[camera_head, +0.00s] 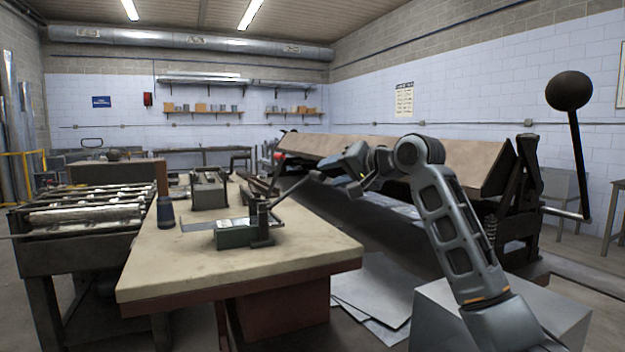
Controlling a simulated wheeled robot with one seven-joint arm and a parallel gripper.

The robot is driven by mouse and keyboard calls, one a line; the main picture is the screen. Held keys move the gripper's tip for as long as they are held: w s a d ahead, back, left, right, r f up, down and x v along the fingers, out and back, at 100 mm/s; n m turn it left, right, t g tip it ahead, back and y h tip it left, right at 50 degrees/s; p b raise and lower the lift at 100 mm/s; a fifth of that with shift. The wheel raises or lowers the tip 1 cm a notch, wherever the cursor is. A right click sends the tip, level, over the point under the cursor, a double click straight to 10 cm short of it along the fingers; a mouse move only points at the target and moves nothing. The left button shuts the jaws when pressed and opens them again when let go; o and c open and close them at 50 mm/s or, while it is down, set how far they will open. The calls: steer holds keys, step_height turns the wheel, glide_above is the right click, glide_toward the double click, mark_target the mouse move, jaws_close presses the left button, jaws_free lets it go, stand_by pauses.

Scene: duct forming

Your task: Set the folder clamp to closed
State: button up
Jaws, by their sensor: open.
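The folder (400,155) is a long machine with a tan-brown upper beam, running from the middle of the view to the right. At its near right end, a dark frame (517,200) carries a rod with a large black ball (568,90), standing nearly upright above a short crossbar (567,213). I cannot tell which part is the clamp's handle, or whether the clamp is closed. My gripper (362,186) is open in front of the folder's left-middle part, well left of the ball rod. My arm hides part of the beam and lower front.
A roller stand (85,215) is at left. Metal sheets (372,300) lie low beside the bench. Some floor shows at far right.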

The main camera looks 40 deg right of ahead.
mark_target(311, 177)
steer(key=b+x, duration=0.2)
steer(key=x, duration=0.5)
steer(key=shift+w, duration=0.25)
jaws_close()
stand_by(0.4)
